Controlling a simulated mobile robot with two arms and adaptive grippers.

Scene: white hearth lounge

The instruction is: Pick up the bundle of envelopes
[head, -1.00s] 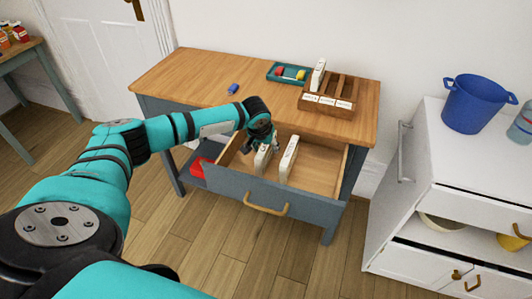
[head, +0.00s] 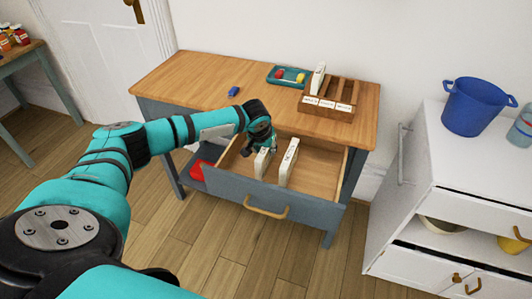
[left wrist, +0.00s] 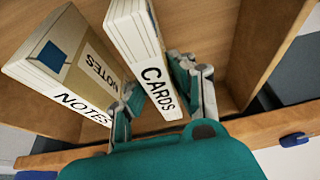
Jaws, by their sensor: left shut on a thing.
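Two upright cream bundles of paper stand in the open drawer (head: 320,175) of the desk. The left bundle (head: 262,161) is labelled CARDS in the left wrist view (left wrist: 138,40). The right bundle (head: 289,161) is labelled NOTES in the left wrist view (left wrist: 50,75). My left gripper (head: 268,146) reaches down into the drawer from behind the left bundle. In the left wrist view my left gripper (left wrist: 158,95) has its fingers on both sides of the CARDS bundle, shut on it. Part of that bundle is hidden by the gripper. My right gripper is out of view.
On the desk top (head: 190,80) are a wooden sorter (head: 340,113) with labelled slots and one upright bundle (head: 318,77), a teal tray (head: 270,80) with small coloured items, and a small blue object (head: 233,91). A white cabinet (head: 430,165) stands at the right.

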